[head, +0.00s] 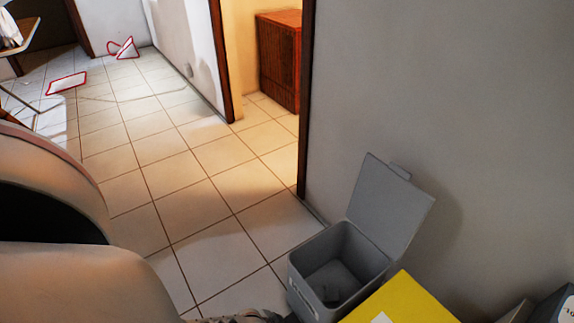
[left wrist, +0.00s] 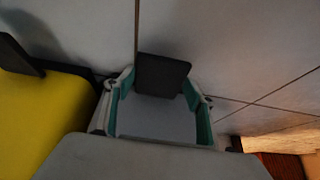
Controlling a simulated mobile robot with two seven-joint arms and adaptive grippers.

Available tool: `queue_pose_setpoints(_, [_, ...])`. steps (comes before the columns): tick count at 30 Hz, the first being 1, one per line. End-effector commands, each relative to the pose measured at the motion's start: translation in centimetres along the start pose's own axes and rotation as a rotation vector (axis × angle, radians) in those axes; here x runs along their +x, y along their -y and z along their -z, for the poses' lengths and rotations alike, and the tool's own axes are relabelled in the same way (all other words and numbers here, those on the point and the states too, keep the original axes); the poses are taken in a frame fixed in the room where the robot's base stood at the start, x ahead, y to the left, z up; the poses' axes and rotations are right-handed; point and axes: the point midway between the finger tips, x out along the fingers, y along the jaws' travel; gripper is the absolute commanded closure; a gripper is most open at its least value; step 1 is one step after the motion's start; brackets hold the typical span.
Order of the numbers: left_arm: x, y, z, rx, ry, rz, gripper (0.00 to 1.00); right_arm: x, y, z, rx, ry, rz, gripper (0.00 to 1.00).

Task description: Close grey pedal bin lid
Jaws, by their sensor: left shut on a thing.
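The grey pedal bin (head: 300,276) stands upright near the wall with its mouth open. Its grey lid (head: 389,208) is raised and leans back towards the wall. My left gripper (left wrist: 158,100) shows two teal-padded fingers, spread apart around part of the bin's grey body. A dark flat piece (left wrist: 162,75), which looks like its pedal, projects between them; the exact contact is hard to tell. In the head view only a sliver of dark gripper parts shows at the bottom edge, left of the bin. The right gripper is not in view.
A yellow bin (head: 405,302) stands close against the grey bin's right side; its yellow side also shows in the left wrist view (left wrist: 45,115). A wall (head: 450,90) rises behind. Tiled floor (head: 190,215) is clear to the left. Warning signs (head: 66,84) lie farther off.

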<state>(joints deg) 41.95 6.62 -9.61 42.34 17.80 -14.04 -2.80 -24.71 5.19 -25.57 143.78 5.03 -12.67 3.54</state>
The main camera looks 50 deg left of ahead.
Motion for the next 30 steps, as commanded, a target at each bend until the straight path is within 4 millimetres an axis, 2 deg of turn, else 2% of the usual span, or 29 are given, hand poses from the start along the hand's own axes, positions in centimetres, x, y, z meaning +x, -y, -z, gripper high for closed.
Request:
queue_pose_setpoints(7, [0.0,0.0,-0.2,-0.001,0.001,0.0,0.83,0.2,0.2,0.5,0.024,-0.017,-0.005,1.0])
queue_pose_setpoints(8, [0.0,0.0,-0.2,-0.001,0.001,0.0,0.42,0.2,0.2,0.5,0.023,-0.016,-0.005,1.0])
queue_pose_setpoints(9, [0.0,0.0,-0.2,-0.001,0.001,0.0,0.32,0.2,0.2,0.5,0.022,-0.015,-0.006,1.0])
queue_pose_setpoints(10, [0.0,0.0,-0.2,-0.001,0.002,0.0,0.28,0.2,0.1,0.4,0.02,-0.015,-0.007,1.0])
queue_pose_setpoints(23, [-0.2,-0.1,-0.2,0.0,0.001,-0.001,0.28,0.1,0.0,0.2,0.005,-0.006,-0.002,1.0])
queue_pose_setpoints(30, [-1.8,-0.2,-0.2,-0.002,-0.001,-0.004,0.28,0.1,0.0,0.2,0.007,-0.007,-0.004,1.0])
